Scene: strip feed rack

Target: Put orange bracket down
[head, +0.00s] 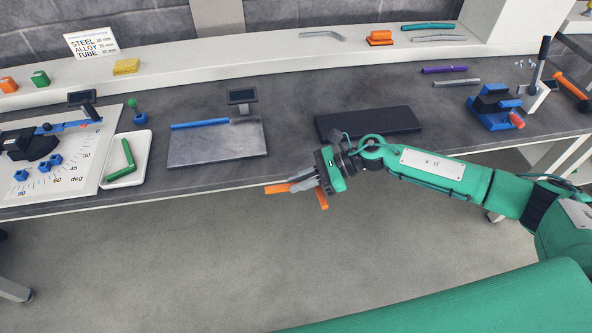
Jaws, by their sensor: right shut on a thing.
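The orange bracket (277,189) is a bent orange piece. My right gripper (303,183) is shut on it, and the fingers hide its middle part. One end sticks out to the left of the fingers and the other end points down toward the viewer. The gripper holds it near the bench's front edge, in front of the grey plate and the black mat; the picture does not make its height clear. My left gripper is not in view.
The grey plate (190,155) carries a blue bar (200,124). A white tray (142,168) holds a green bent piece (122,163). The black mat (385,123) looks bare. An angle board (85,180) stands left, a blue clamp (495,113) right. Bare bench lies between plate and mat.

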